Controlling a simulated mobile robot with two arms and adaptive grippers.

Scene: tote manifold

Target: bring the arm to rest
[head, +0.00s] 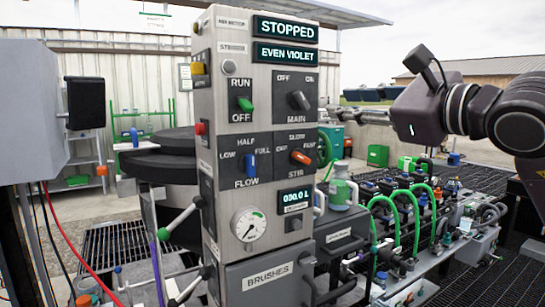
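My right arm comes in from the right at upper height, and its dark wrist shows clearly. My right gripper (340,114) points left, just beside the right edge of the control panel (222,140). Its fingers are small and partly hidden, so I cannot tell whether they are open or shut, or whether they touch the panel. My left gripper is not in view. The panel displays read STOPPED (286,29) and EVEN VIOLET (285,53). A green RUN/OFF switch (244,104), a black MAIN knob (299,101), a blue FLOW lever (250,164) and an orange STIR lever (300,158) are on it.
A manifold with green hoses (413,215) stands at the lower right, below my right arm. A BRUSHES drawer (268,278) and a dial gauge (249,226) are low on the panel. A grey cabinet (30,110) is at the left. Dark grating (515,283) covers the floor at right.

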